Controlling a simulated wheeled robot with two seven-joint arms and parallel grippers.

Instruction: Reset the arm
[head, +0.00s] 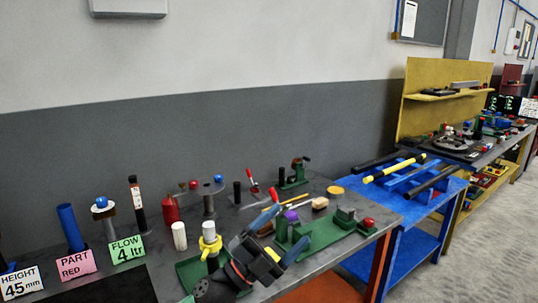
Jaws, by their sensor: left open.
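My left gripper (286,228) is at the lower middle of the head view, over the front of the grey bench. Its two blue fingers are spread apart and point up and to the right, with nothing seen between them. A green fixture (325,233) with upright blocks, a purple knob (291,215) and a red knob (369,222) lies just beyond and right of the fingers. A white post with a yellow collar (210,243) stands left of my gripper, which partly hides its green base. I cannot tell which device the task's arm belongs to. My right gripper is out of view.
The grey bench (160,262) carries cards reading "HEIGHT 45 mm" (22,282), "PART RED" (76,264) and "FLOW 4 ltr" (127,249). A red bottle (170,208), several posts and toggle clamps stand behind. A blue table (425,209) with bars adjoins at right.

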